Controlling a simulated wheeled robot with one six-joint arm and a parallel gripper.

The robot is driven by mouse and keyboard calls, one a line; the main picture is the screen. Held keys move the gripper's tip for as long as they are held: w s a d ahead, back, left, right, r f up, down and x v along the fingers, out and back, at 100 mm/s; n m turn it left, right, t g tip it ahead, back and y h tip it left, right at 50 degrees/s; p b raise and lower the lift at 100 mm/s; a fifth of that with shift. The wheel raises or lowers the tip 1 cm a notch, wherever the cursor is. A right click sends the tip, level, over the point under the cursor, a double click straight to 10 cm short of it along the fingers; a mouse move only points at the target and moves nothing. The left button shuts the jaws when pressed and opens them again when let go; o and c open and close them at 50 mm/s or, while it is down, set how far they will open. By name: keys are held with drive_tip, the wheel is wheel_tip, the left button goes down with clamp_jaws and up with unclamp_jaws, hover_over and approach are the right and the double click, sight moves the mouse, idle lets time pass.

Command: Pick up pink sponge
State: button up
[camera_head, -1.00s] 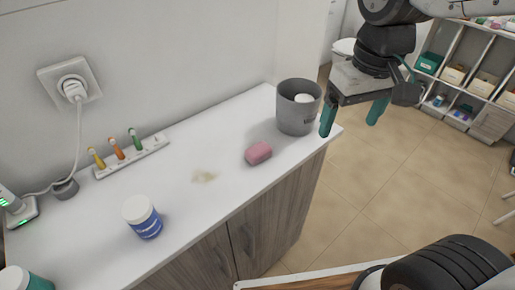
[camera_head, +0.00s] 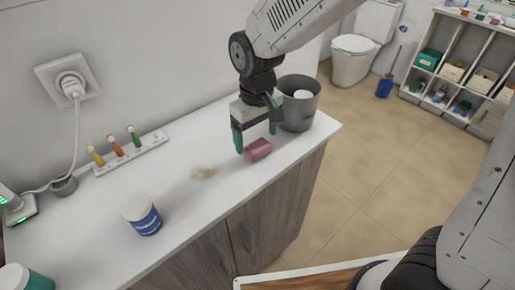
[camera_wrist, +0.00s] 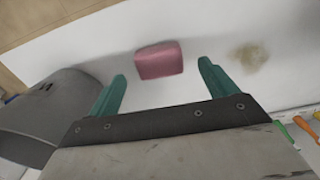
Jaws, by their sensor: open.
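The pink sponge (camera_head: 259,149) lies on the white counter near its front edge, in front of the grey bin. My gripper (camera_head: 256,143) is open and empty and points down at the sponge, with one teal finger to its left and the other behind it to the right. In the wrist view the sponge (camera_wrist: 159,60) shows whole, just beyond the gap between the two fingertips of my gripper (camera_wrist: 163,72). The gripper does not appear to touch it; the exact height above the counter is hard to tell.
A grey bin (camera_head: 301,112) with a white item inside stands close to the right of my gripper. A beige stain (camera_head: 204,173) marks the white counter (camera_head: 185,205).

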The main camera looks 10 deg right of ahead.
drive_tip(key=shift+f, duration=1.45)
drive_tip(key=c, duration=1.1)
drive_tip(key=shift+o, duration=0.2)
drive_tip(key=shift+r, duration=0.2)
wheel_tip(320, 180, up, 4)
drive_tip(key=shift+f, duration=0.2)
drive_tip(key=s+d+r, duration=0.1)
drive_tip(key=s+d, duration=0.2)
drive_tip(key=s, duration=1.3)
drive_tip(key=shift+d, duration=0.1)
drive_tip(key=shift+o, duration=1.4)
drive_tip(key=shift+c, duration=1.1)
